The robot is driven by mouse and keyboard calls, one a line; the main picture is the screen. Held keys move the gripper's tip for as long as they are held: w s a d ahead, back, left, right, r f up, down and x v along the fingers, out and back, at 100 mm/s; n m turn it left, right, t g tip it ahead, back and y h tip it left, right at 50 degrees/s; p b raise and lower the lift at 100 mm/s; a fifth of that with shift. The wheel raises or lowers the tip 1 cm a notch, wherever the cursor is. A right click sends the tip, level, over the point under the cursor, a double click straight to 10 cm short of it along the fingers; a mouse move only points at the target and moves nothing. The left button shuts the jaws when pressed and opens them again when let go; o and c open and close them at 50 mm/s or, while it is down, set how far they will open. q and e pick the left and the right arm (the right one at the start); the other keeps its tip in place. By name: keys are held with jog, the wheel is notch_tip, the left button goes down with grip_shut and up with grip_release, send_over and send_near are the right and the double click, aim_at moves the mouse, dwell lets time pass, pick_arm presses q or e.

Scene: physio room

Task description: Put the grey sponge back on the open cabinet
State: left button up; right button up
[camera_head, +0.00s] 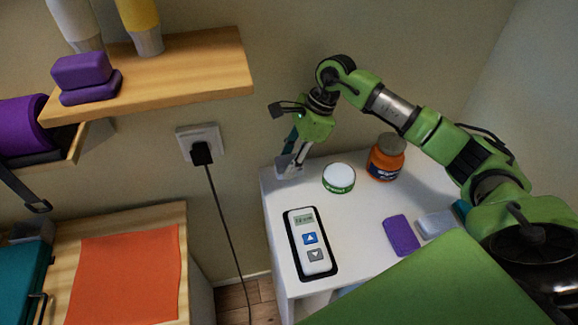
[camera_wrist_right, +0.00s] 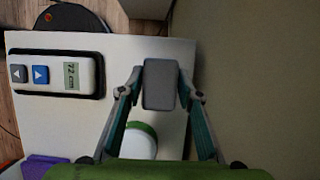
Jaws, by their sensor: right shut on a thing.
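The grey sponge (camera_wrist_right: 160,84) is a small grey block between the fingers of my right gripper (camera_wrist_right: 161,88) in the right wrist view. The right gripper is shut on it. In the head view, my right gripper (camera_head: 291,160) points down at the back left corner of the white cabinet (camera_head: 362,222), with the sponge partly hidden at its tips. I cannot tell whether the sponge touches the top. My left gripper is not in view.
On the white top are a green-white tin (camera_head: 339,178), an orange jar (camera_head: 386,158), a device with a display (camera_head: 311,243), a purple block (camera_head: 401,236) and a pale block (camera_head: 435,223). A wooden shelf (camera_head: 190,75) and a plugged-in cable (camera_head: 222,220) are at left.

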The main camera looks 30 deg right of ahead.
jog(key=shift+w+d+f, duration=0.1)
jog(key=shift+d+f, duration=0.05)
jog(key=shift+f, duration=0.2)
notch_tip(320, 180, down, 2)
jog(key=shift+f+p, duration=0.15)
jog(key=shift+p, duration=0.75)
jog(key=shift+f, duration=0.35)
jog(key=o, duration=1)
jog(key=shift+b, duration=0.3)
jog(key=shift+c, duration=0.2)
